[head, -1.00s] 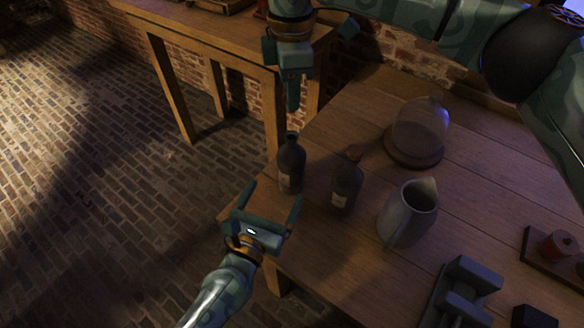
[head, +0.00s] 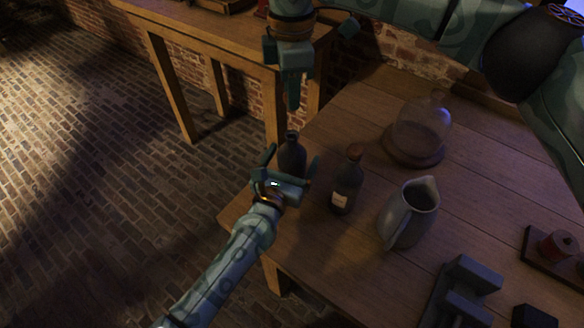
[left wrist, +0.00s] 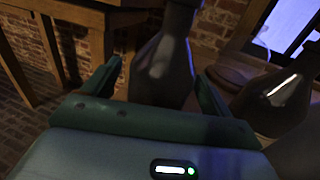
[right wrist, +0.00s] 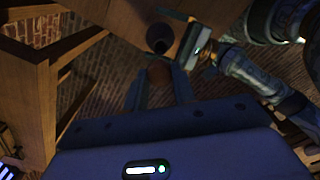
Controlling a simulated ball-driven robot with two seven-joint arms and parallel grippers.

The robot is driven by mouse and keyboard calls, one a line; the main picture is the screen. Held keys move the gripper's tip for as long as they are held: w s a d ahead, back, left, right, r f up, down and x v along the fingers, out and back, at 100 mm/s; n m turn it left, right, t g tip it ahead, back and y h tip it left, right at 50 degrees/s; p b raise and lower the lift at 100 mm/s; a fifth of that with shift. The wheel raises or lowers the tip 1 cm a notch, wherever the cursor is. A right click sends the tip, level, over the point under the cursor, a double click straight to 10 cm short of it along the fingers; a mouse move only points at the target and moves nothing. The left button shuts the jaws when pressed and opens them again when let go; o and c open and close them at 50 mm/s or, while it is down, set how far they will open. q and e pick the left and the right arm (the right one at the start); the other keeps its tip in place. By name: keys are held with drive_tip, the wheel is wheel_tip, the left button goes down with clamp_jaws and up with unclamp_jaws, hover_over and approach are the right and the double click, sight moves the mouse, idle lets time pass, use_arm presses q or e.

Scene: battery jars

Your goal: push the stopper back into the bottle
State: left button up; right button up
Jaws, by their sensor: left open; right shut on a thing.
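The open bottle (head: 291,148) is dark and stands upright near the table's left edge. My left gripper (head: 292,160) is open with its fingers on either side of this bottle. In the left wrist view the bottle (left wrist: 166,65) stands between the spread fingers. My right gripper (head: 293,104) is above and behind the bottle's mouth, pointing down. In the right wrist view it is shut on a small brown stopper (right wrist: 158,71), apart from the bottle's dark mouth (right wrist: 160,40). The head view does not show the stopper clearly.
A second bottle (head: 345,185), with a brown top and pale label, stands just right. A grey jug (head: 411,215) and a glass dome on a round base (head: 416,158) are further right. Grey blocks (head: 468,280) lie at the front right. The brick floor is left of the table edge.

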use_arm(q)
drive_tip(key=c, duration=1.5)
drive_tip(key=shift+o, duration=0.2)
use_arm(e)
hover_over(292, 135)
drive_tip(key=shift+f, duration=2.5)
drive_tip(key=shift+f, duration=0.1)
drive_tip(key=shift+f, duration=0.8)
drive_tip(key=shift+f, duration=0.65)
drive_tip(key=o, duration=1)
